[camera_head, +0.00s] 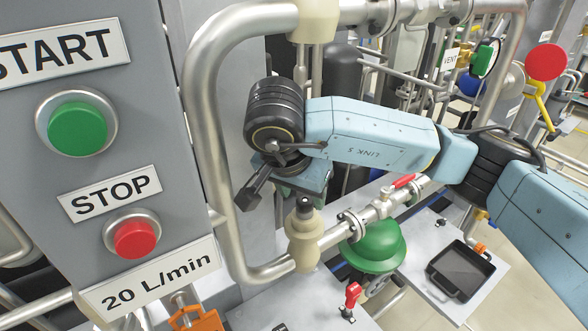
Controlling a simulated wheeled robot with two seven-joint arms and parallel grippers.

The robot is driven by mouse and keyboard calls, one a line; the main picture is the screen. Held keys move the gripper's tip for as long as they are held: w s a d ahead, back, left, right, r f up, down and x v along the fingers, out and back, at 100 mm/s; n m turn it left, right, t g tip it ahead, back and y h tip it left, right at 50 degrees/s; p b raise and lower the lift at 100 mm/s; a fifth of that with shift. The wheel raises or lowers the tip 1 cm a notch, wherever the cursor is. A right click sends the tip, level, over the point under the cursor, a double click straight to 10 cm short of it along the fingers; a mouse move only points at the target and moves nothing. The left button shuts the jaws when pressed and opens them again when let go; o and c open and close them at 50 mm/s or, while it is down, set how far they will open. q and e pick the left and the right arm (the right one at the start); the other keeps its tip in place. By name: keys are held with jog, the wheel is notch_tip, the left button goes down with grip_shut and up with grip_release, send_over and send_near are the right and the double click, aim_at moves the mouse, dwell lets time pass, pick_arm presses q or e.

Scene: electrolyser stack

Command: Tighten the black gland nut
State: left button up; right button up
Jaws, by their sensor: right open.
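A small black gland nut (304,206) sits on top of the beige valve body (304,238), below the middle of the head view. My right arm comes in from the right, and its gripper (277,194) is just above and to the left of the nut. One dark finger shows clearly at its left side; the other is mostly hidden by the gripper's own body. The gripper is open and seems to hold nothing. I cannot tell whether it touches the nut. My left gripper is not in view.
A thick steel pipe loop (205,125) runs close to the left of my right gripper. A grey panel with a green START button (78,129) and red STOP button (134,239) stands at the left. A red-handled valve (402,181), green dome (374,246) and black tray (460,270) are at right.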

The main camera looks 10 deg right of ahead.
jog(key=b+v, duration=0.1)
jog(key=v, duration=0.9)
